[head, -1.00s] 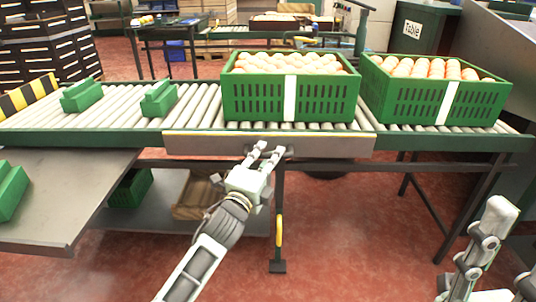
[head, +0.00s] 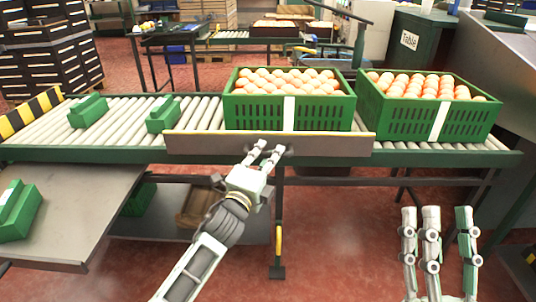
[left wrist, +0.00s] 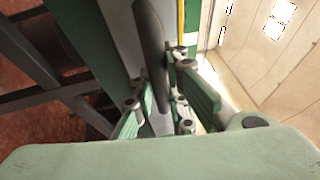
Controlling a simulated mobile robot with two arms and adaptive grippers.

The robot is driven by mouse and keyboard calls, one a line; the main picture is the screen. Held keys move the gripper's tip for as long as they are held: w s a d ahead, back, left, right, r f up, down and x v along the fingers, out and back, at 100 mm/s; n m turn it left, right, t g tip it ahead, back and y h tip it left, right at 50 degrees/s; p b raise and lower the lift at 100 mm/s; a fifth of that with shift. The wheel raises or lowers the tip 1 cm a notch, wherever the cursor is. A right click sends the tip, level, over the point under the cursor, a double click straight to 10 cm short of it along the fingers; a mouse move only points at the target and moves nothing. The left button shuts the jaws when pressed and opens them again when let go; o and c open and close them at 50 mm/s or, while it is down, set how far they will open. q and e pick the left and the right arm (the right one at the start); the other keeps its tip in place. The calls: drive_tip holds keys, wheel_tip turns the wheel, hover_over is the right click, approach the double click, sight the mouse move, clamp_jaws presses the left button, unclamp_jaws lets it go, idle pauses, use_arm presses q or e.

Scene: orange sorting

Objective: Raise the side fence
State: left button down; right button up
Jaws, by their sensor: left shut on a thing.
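The side fence (head: 210,146) is a long grey-brown plate along the front of the roller conveyor (head: 80,155). It stands upright, with its top edge above the conveyor's front rail, in front of the crates' lower edge. My left gripper (head: 264,148) is shut on the dark handle at the fence's front. In the left wrist view the dark handle bar (left wrist: 150,50) runs between the green-sided fingers (left wrist: 165,105). My right gripper (head: 438,235) is at the lower right, fingers pointing up and spread, empty and apart from the fence.
Two green crates of oranges, the middle crate (head: 255,113) and the right crate (head: 400,118), stand on the rollers. Two small green blocks (head: 88,111) lie on the left rollers. A metal side table (head: 90,215) juts out at lower left.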

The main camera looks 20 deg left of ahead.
use_arm(q)
drive_tip(key=shift+r, duration=0.3)
drive_tip(key=c, duration=1.7)
unclamp_jaws()
drive_tip(key=shift+f, duration=0.1)
drive_tip(key=shift+s, duration=0.15)
drive_tip(key=s, duration=0.3)
drive_tip(key=s+a+f, duration=0.1)
drive_tip(key=s, duration=0.3)
drive_tip(key=s+f, duration=0.1)
drive_tip(key=s, duration=0.3)
drive_tip(key=shift+s+a, duration=0.2)
drive_tip(key=shift+s, duration=0.05)
